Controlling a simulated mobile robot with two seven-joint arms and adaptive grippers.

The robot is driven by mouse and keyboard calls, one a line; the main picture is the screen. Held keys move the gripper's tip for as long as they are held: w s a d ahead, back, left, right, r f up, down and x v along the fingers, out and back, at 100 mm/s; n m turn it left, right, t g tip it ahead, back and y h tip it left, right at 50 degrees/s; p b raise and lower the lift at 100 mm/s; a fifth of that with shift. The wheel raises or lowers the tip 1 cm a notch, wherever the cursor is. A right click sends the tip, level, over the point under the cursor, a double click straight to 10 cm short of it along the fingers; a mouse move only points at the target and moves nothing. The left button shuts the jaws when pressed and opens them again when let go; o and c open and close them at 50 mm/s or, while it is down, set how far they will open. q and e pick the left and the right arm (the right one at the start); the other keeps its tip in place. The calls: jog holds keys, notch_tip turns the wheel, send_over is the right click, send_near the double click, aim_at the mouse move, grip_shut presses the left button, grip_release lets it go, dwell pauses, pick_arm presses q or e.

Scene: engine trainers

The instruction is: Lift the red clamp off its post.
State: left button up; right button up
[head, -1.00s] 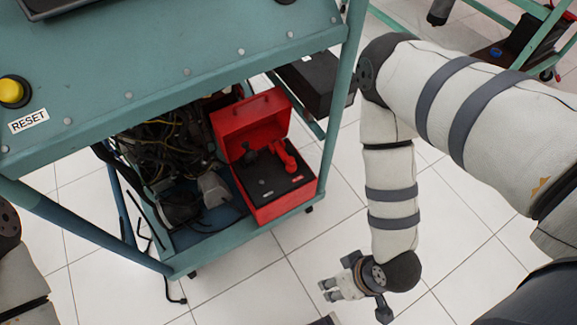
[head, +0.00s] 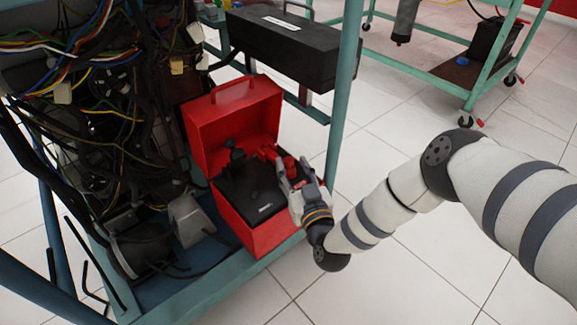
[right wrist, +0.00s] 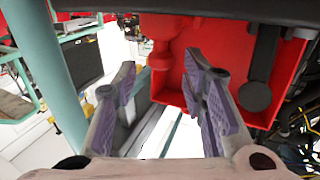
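The red clamp (head: 290,163) stands on the black panel inside an open red box (head: 278,238), at its right side. My right gripper partly hides it, and its post cannot be made out. My right gripper (head: 294,176) reaches in over the box's right edge, its fingers around or just beside the clamp. In the right wrist view the gripper (right wrist: 160,72) is open, its two padded fingers apart. A red upright part, likely the clamp, shows between and beyond the fingertips (right wrist: 161,48). No grip on it shows. My left gripper is not in view.
A black fitting (head: 238,163) stands on the panel left of the clamp. The raised red lid (head: 235,115) is behind. An engine with wires (head: 105,110) fills the left. A teal cart post (head: 344,90) rises close right of the box. A black case (head: 285,45) lies behind.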

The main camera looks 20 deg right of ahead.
aim_at(289, 159)
jog(key=w, duration=0.1)
jog(key=w+b, duration=0.1)
jog(key=shift+w+f, duration=0.2)
jog(key=shift+w, duration=0.2)
jog(key=shift+w+r, duration=0.15)
jog(key=shift+w, duration=0.2)
grip_shut()
